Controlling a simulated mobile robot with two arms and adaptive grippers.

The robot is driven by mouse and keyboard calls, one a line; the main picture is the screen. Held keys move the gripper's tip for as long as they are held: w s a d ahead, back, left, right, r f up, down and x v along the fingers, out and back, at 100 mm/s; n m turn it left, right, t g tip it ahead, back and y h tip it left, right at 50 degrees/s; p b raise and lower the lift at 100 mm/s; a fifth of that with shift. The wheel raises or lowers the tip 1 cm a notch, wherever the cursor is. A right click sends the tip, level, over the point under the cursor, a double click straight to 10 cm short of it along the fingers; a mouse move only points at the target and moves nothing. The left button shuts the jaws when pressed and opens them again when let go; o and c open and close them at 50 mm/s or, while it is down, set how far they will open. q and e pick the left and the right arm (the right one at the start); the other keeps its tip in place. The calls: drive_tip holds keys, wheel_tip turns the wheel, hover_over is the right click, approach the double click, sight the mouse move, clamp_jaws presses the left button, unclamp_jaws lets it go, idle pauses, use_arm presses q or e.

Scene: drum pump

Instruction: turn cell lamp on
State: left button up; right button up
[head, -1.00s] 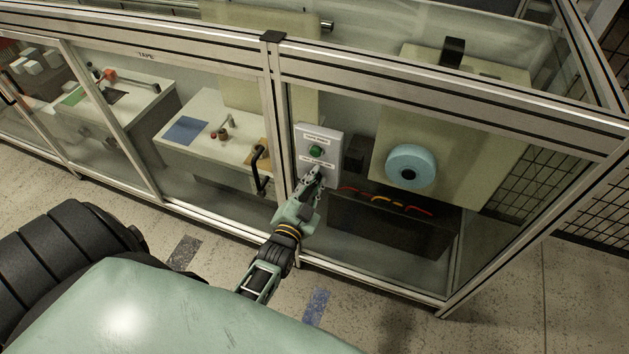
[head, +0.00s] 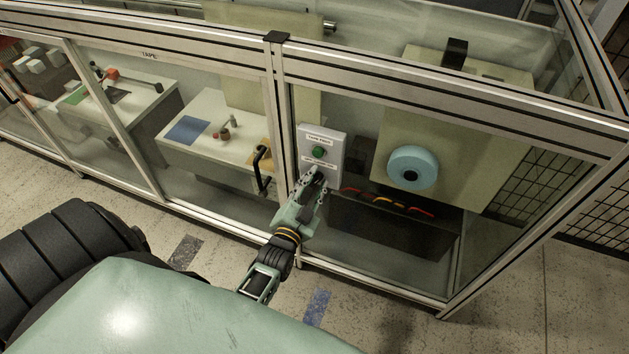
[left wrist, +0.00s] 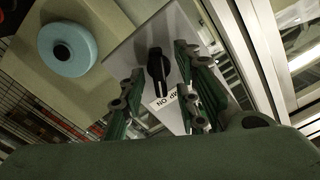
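A pale control box (head: 335,150) on the cell's frame carries a green button (head: 318,152) and labels. My right gripper is not in view.
The glazed cell with aluminium posts (head: 279,120) spans the view. A black door handle (head: 261,168) is left of the box. A blue roll (head: 412,167) and a dark bin (head: 385,225) with red and yellow items are to the right. The floor in front is clear.

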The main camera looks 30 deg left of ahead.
use_arm(q)
drive_tip(key=v, duration=1.1)
drive_tip(key=s+d+f+g+h, duration=0.1)
drive_tip(key=s+d+f+g, duration=0.2)
drive_tip(key=f, duration=0.5)
drive_tip(key=s+d+f+g+h, duration=0.2)
drive_tip(key=s+f, duration=0.1)
drive_tip(key=f, duration=0.6)
drive_tip(key=s+d+f+g+h, duration=0.1)
drive_tip(key=s+d+f+g, duration=0.2)
drive_tip(key=f, duration=0.5)
drive_tip(key=s+a+f+g, duration=0.1)
drive_tip(key=s+f+g, duration=0.3)
drive_tip(key=s+f, duration=0.3)
drive_tip(key=s+f+n+g, duration=0.1)
drive_tip(key=s+f+g, duration=0.3)
drive_tip(key=s, duration=1.3)
wheel_tip(320, 180, down, 4)
drive_tip(key=shift+s+a+f+g, duration=0.25)
drive_tip(key=shift+a+g, duration=0.05)
drive_tip(key=shift+a, duration=0.1)
drive_tip(key=shift+s, duration=0.1)
